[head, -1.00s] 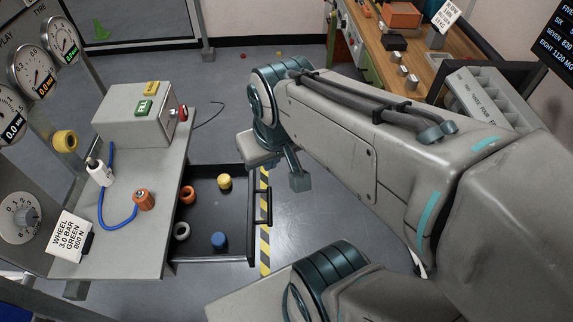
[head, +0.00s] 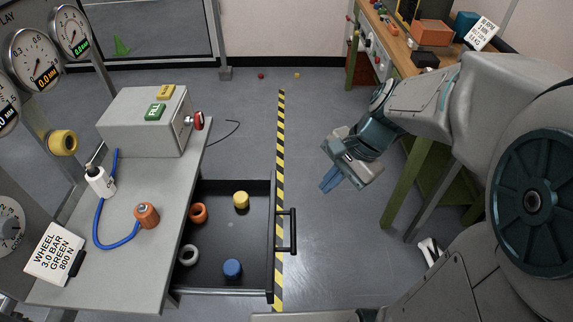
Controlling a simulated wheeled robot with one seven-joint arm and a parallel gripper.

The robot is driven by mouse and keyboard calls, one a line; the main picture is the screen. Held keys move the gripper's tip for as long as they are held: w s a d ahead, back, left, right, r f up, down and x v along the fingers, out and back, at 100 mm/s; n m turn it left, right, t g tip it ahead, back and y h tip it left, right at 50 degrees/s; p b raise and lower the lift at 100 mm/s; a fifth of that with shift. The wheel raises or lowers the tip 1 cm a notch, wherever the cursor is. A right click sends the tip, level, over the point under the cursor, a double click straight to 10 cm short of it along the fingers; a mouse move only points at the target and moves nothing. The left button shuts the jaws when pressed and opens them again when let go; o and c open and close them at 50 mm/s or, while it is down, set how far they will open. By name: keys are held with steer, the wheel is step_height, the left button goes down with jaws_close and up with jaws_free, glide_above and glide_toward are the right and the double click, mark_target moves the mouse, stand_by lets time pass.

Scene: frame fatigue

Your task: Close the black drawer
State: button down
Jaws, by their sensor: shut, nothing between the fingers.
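The black drawer (head: 228,262) is pulled out to the right from under the grey bench top. Its front panel with a black bar handle (head: 292,231) faces right. Inside lie an orange ring (head: 198,213), a yellow cylinder (head: 241,200), a grey ring (head: 188,256) and a blue cylinder (head: 232,268). My gripper (head: 329,185) is shut and empty, to the right of the drawer and beyond its handle, apart from it. Its fingers point down and to the left.
The grey bench (head: 110,275) carries a control box (head: 146,121), a blue hose (head: 98,220) and a sign (head: 54,254). A wooden workbench (head: 389,43) with green legs stands at the upper right. The floor between drawer and gripper is clear, crossed by a yellow-black strip (head: 281,130).

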steer(key=w+a+f+m+y+b, duration=0.2)
steer(key=w+f+m+y+b, duration=0.2)
steer(key=w+f+m+b, duration=0.5)
steer(key=s+d+f+p+x, duration=0.1)
steer(key=x, duration=0.9)
steer(key=shift+s+a+f+n, duration=0.2)
steer(key=shift+f+n, duration=0.15)
steer(key=shift+n, duration=0.05)
